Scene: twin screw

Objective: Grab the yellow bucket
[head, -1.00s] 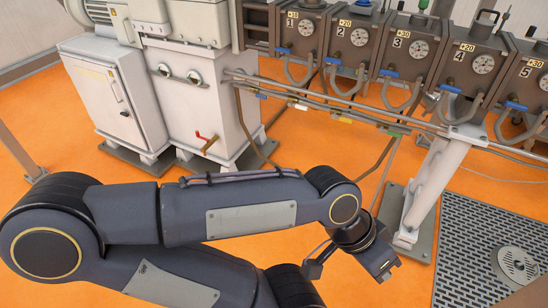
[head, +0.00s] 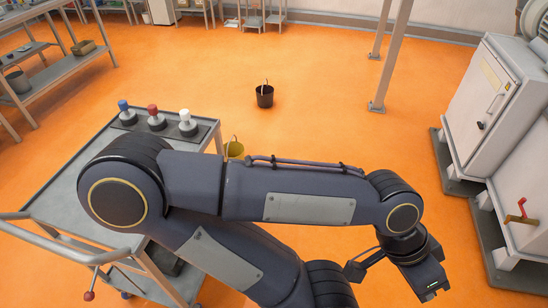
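The yellow bucket (head: 234,150) stands on the orange floor just past the right side of the grey cart. Its lower part is hidden behind my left arm, and its thin handle shows above the rim. My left gripper (head: 424,284) is at the lower right of the view, well to the right of the bucket and apart from it. Its fingers are too unclear to tell whether they are open or shut. My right gripper is not in view.
The grey cart (head: 62,198) carries blue, red and white knobs. A black bucket (head: 264,97) stands on open floor farther back. Metal posts (head: 391,60) and a white cabinet (head: 497,105) are at the right. Shelving (head: 60,68) is at the far left.

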